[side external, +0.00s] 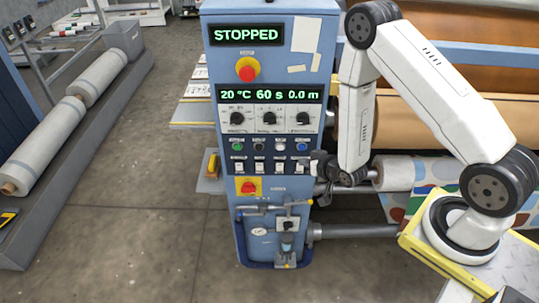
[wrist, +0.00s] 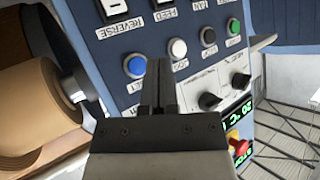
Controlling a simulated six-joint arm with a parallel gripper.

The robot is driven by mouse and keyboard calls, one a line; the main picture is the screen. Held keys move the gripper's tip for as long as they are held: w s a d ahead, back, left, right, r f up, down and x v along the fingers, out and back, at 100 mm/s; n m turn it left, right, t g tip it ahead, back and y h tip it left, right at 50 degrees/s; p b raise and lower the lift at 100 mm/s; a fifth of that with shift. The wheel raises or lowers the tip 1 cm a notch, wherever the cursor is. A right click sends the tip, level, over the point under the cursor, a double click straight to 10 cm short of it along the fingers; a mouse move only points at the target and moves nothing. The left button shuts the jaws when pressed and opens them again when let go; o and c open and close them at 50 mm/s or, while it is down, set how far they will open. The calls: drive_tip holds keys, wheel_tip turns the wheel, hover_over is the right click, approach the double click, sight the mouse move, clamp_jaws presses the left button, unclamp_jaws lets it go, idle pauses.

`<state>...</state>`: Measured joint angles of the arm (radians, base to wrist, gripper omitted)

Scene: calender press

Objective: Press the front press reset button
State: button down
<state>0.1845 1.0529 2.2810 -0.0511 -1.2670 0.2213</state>
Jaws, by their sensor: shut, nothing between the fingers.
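A blue control cabinet carries a row of round buttons. The blue button (side external: 302,147) is at the right end of that row in the side view, and it shows in the wrist view (wrist: 136,66) just left of my fingertips. Its label there is partly legible, ending in "ET". My gripper (wrist: 158,66) is shut and empty, its tips appearing between the blue button and the white button (wrist: 178,48). Whether they touch the panel I cannot tell. In the side view, my gripper (side external: 318,166) is small and dark at the cabinet's right edge, below the blue button.
Green (side external: 237,147) and black buttons sit further left in the row, with switches (side external: 238,168) below and knobs (side external: 269,118) above. A red emergency button (side external: 247,69) is under the "STOPPED" display (side external: 246,34). Rollers (side external: 395,173) lie right of the cabinet.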

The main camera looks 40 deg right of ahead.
drive_tip(key=shift+s+a, duration=0.7)
drive_tip(key=shift+s, duration=0.05)
drive_tip(key=shift+w+r, duration=0.1)
drive_tip(key=s+a+r+n+g, duration=0.2)
drive_tip(key=s+r+g, duration=0.3)
drive_tip(key=r, duration=0.3)
drive_tip(key=s+a+r+n+g+y, duration=0.1)
drive_tip(key=s+a+r+n+g, duration=0.1)
drive_tip(key=r, duration=0.6)
drive_tip(key=shift+s+a+r+g+y, duration=0.35)
drive_tip(key=shift+s+a+g, duration=0.25)
drive_tip(key=shift+s+g, duration=1.05)
drive_tip(key=shift+s+t, duration=0.2)
drive_tip(key=shift+t, duration=0.05)
